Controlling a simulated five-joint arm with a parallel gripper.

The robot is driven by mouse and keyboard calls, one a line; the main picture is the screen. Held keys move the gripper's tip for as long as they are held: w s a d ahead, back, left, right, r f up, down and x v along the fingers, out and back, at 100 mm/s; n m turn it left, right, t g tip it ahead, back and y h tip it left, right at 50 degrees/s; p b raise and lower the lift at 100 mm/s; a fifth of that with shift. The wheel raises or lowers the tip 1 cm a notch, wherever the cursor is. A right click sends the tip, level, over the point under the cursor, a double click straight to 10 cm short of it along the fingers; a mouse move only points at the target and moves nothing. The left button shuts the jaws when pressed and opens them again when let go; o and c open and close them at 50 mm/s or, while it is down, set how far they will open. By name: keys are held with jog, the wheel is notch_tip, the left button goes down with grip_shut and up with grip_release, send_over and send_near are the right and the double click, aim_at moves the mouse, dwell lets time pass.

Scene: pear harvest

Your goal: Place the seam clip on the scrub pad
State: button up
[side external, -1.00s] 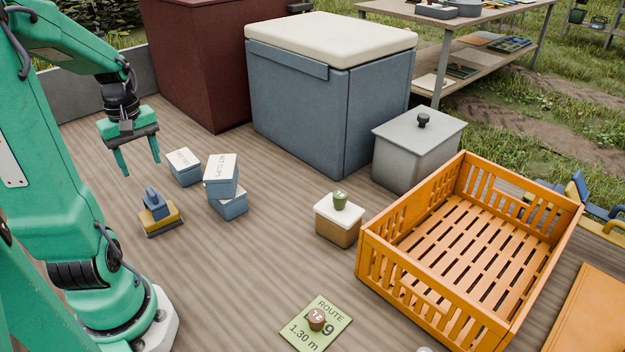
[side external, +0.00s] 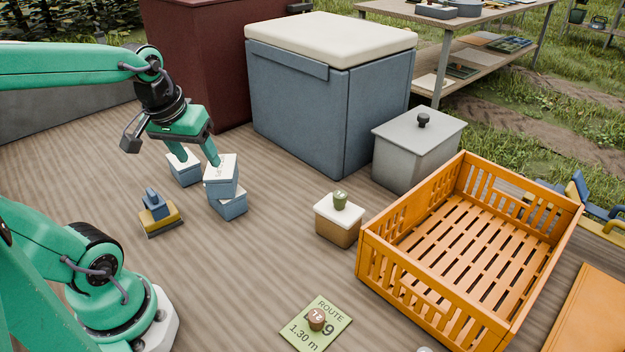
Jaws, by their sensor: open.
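A yellow block with a dark underside (side external: 168,222), which looks like the scrub pad, lies on the boards at left. A small stepped blue piece (side external: 154,205) sits on it; I cannot tell whether this is the seam clip. My gripper (side external: 200,161) is open and empty, right of and above the yellow block. Its fingers point down over a group of small blue boxes with white lids. One fingertip overlaps the lid of the upper stacked box (side external: 221,182); I cannot tell whether it touches.
The upper box rests on a lower box (side external: 232,207); another box (side external: 186,174) stands behind left. An orange crate (side external: 380,271), grey bin (side external: 404,155) and blue cooler (side external: 300,108) stand right and behind. The front-middle boards are mostly clear.

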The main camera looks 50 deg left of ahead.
jog(key=s+d+r+m+t+h, duration=0.1)
jog(key=d+m+t, duration=0.1)
jog(key=d+m, duration=0.4)
jog(key=shift+s+d+r, duration=0.15)
jog(key=shift+d+r, duration=0.25)
jog(key=shift+d, duration=0.65)
